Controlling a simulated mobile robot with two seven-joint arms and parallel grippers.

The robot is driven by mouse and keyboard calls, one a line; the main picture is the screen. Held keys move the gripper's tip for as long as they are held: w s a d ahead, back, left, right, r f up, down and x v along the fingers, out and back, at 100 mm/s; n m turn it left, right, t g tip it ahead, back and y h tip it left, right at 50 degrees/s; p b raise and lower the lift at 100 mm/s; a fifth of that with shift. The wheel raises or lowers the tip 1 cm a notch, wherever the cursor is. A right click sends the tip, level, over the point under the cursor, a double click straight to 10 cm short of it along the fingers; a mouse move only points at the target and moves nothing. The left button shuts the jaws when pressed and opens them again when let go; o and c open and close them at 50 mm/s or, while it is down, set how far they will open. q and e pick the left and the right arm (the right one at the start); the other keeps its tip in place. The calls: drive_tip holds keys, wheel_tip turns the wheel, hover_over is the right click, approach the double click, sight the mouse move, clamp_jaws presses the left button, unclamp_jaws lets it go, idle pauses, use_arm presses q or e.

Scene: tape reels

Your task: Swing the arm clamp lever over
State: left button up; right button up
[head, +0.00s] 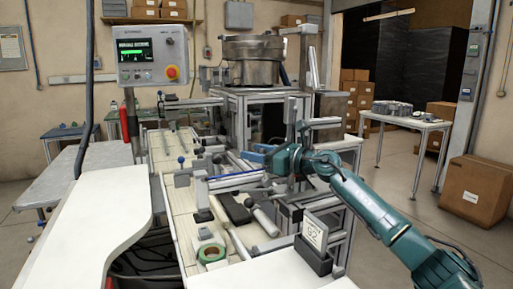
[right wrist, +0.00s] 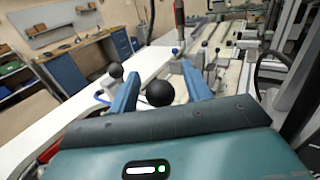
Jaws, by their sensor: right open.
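My right gripper (head: 260,154) reaches in from the right over the machine bench in the head view. In the right wrist view its two blue fingers (right wrist: 160,68) stand apart, and it is open. A lever's black ball knob (right wrist: 160,94) shows between the fingers, near the palm. I cannot tell whether the fingers touch it. A second black ball knob (right wrist: 115,71) is just left of the left finger. Which knob belongs to the arm clamp lever is not clear, and the lever shafts are mostly hidden. My left gripper is not in view.
A control panel (head: 151,56) stands at the back left, and a metal bowl (head: 252,60) is behind the bench. A green-rimmed reel (head: 211,254) lies at the bench front. A card in a dark holder (head: 314,232) stands near my right arm. Rails and posts crowd the gripper.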

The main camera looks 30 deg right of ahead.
drive_tip(key=shift+w, duration=0.15)
clamp_jaws()
idle(0.5)
